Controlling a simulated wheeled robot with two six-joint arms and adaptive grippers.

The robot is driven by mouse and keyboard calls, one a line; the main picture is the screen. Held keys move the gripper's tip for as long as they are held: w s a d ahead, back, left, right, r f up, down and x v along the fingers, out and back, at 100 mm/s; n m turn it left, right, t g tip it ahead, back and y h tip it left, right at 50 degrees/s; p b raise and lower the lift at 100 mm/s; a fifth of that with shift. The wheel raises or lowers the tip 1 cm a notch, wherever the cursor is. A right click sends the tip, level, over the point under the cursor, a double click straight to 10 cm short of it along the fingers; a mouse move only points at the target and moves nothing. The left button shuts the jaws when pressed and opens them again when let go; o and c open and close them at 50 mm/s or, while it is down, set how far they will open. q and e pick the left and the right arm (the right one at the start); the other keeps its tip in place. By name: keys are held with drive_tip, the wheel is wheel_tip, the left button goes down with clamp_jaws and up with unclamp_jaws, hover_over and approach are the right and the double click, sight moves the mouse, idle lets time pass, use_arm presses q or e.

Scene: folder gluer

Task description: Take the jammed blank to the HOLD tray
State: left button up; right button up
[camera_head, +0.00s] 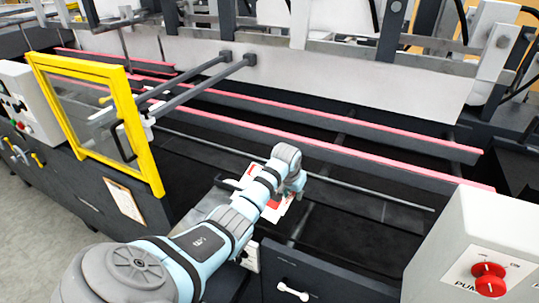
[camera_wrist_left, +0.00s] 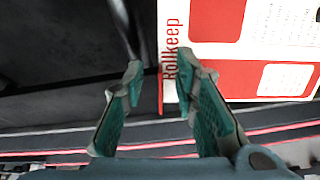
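The jammed blank (camera_head: 277,207) is a white and red printed carton inside the machine, partly hidden by my left arm in the head view. In the left wrist view the blank (camera_wrist_left: 285,40) fills the upper right, with "Rollkeep" printed along its left edge. My left gripper (camera_wrist_left: 162,78) is open, its two teal-padded fingers apart. The blank's left edge shows between the fingertips, and the right finger overlaps the blank in the picture. I cannot tell whether they touch. My left fingertips are hidden in the head view. I cannot identify the HOLD tray. My right gripper is out of view.
A yellow-framed guard door (camera_head: 150,165) stands open at left. Red-edged rails (camera_head: 330,150) and dark bars (camera_head: 205,85) cross the machine. A grey control box with red knobs (camera_head: 488,270) is at lower right. A drawer with a white handle (camera_head: 292,291) is at the front.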

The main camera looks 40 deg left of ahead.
use_arm(q)
drive_tip(key=shift+s, duration=0.1)
drive_tip(key=shift+r, duration=0.1)
clamp_jaws()
